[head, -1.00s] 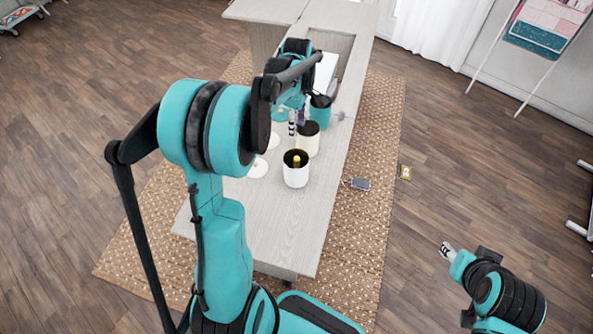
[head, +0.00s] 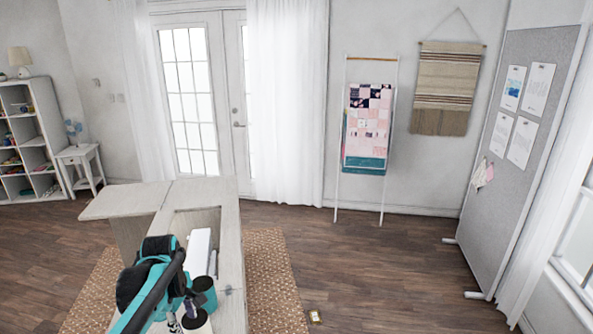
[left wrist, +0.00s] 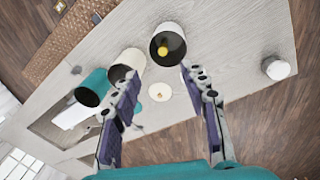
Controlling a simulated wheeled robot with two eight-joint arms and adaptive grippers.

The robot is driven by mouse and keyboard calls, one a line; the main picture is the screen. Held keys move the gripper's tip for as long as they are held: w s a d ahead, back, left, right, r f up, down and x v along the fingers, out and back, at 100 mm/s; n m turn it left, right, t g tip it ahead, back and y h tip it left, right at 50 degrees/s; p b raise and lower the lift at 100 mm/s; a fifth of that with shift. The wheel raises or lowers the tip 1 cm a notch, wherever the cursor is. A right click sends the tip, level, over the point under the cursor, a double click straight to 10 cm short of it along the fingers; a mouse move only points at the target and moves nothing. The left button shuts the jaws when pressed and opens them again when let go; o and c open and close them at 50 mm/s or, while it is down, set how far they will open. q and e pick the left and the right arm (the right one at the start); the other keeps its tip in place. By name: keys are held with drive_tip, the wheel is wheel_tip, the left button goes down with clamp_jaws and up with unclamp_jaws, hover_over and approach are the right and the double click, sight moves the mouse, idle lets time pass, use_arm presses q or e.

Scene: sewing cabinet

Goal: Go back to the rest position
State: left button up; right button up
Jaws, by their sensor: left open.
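My left arm reaches in at the bottom left of the head view, over the cabinet table (head: 232,250). My left gripper (left wrist: 163,80) is open in the left wrist view, with nothing between its fingers. Beyond the fingertips is a white cup with a dark inside (left wrist: 166,30) and a yellow object (left wrist: 162,50) in it. A cream cup (left wrist: 133,58) and a teal cup (left wrist: 95,80) stand to its left. The teal cup also shows in the head view (head: 206,296), close to the gripper. My right gripper is in neither current view.
A white object (head: 199,252) lies in the table's recess. A small white round container (left wrist: 276,68) and a pale disc (left wrist: 160,92) are on the tabletop. A quilt rack (head: 368,130) and a grey board (head: 520,150) stand farther back. The floor right of the rug (head: 272,270) is mostly clear.

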use_arm(q)
drive_tip(key=s+d+f+m+t+b, duration=0.1)
drive_tip(key=s+d+m+t, duration=0.2)
drive_tip(key=s+d+m, duration=0.3)
drive_tip(key=s+d+f+m+t+b, duration=0.2)
drive_tip(key=s+d+m, duration=0.4)
drive_tip(key=s+m, duration=0.4)
drive_tip(key=shift+s+t, duration=0.25)
drive_tip(key=shift+t, duration=0.25)
idle(0.4)
